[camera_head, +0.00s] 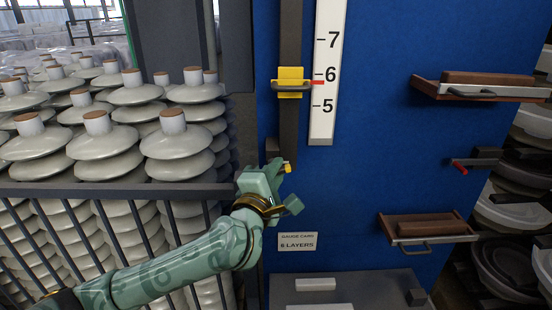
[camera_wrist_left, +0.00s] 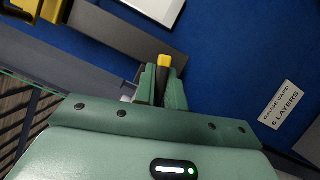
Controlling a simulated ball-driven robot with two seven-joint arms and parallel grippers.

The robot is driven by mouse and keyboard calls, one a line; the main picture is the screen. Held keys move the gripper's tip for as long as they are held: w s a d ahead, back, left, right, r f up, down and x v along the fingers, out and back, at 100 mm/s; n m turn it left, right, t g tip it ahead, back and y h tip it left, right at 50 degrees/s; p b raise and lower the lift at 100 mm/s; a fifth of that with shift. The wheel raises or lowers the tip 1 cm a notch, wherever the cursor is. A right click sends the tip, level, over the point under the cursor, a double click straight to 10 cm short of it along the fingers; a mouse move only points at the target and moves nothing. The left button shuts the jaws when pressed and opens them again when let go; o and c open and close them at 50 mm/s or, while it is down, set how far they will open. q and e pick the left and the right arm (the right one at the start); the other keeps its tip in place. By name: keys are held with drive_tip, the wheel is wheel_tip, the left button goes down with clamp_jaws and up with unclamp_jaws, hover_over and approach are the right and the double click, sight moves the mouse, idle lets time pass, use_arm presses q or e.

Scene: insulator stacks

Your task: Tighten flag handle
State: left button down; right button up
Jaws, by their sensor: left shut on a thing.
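The flag handle (camera_head: 288,168) is a small dark lever with a yellow tip, low on the dark vertical rail (camera_head: 289,125) of the blue panel. In the left wrist view its yellow end (camera_wrist_left: 164,61) stands out between the green fingers. My left gripper (camera_head: 279,174) is shut on the handle; the fingers (camera_wrist_left: 160,88) hide most of its shaft. A yellow slider (camera_head: 290,75) sits higher on the same rail, its red pointer by the 6 on the white scale (camera_head: 323,125). My right gripper is not in view.
A gauge card (camera_head: 298,241) reading 6 layers is on the blue panel (camera_head: 375,150). Brown-and-grey brackets (camera_head: 480,88) and a red-tipped lever (camera_head: 475,160) project at right. Grey insulator stacks (camera_head: 103,150) stand behind a dark barred rack at left. A grey ledge lies below the panel.

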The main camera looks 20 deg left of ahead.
use_arm(q)
drive_tip(key=shift+f+m+g, duration=0.25)
drive_tip(key=shift+m+g, duration=0.25)
drive_tip(key=shift+m, duration=0.9)
drive_tip(key=c, duration=1.5)
unclamp_jaws()
drive_tip(key=shift+s, duration=0.1)
